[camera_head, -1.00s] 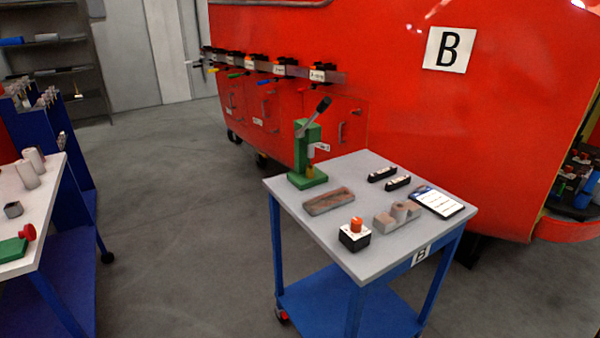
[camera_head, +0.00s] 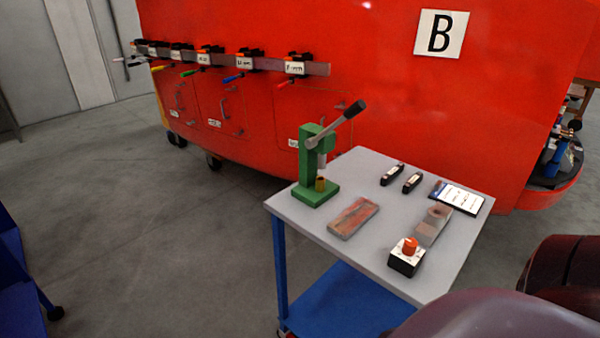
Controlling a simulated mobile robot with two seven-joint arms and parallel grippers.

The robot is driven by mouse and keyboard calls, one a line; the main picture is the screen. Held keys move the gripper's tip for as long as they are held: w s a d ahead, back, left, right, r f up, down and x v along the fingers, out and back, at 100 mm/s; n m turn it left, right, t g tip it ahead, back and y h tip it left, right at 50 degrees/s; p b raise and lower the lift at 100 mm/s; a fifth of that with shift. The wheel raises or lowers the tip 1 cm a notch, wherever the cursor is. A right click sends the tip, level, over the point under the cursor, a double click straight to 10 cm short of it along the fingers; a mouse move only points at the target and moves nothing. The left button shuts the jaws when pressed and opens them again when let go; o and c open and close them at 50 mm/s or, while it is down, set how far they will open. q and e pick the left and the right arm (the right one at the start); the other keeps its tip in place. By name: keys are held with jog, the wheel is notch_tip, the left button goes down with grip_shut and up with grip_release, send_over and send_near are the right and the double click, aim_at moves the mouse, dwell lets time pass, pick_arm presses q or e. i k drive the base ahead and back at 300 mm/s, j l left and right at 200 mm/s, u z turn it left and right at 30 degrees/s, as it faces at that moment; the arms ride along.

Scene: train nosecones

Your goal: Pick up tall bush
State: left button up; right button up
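A small brass-coloured cylinder (camera_head: 320,184), which looks like a bush, stands upright on the base of the green lever press (camera_head: 312,165). I cannot tell whether it is the tall bush. No other bush is clearly seen. Neither of my grippers is in view. Dark rounded parts, probably of my own arm, cover the lower right of the picture and hide the cart's near right corner.
On the cart lie a reddish-grey flat block (camera_head: 353,217), a black box with an orange knob (camera_head: 408,256), a grey notched block (camera_head: 433,226), two small black pieces and a tablet (camera_head: 462,197). A red train nosecone (camera_head: 385,80) stands behind.

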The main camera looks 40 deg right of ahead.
aim_at(320, 180)
jog(key=i+z, duration=0.45)
jog(key=i+j+z, duration=0.25)
jog(key=i+z, duration=0.2)
jog(key=i+j+z, duration=0.1)
jog(key=z, duration=0.3)
jog(key=i+j+z, duration=0.2)
jog(key=z, duration=0.2)
jog(key=i+j+z, duration=0.2)
jog(key=z, duration=0.25)
jog(key=i+j+z, duration=0.1)
jog(key=j+z, duration=0.15)
jog(key=z, duration=0.15)
jog(key=i+j+z, duration=0.1)
jog(key=j+z, duration=0.3)
jog(key=l, duration=0.1)
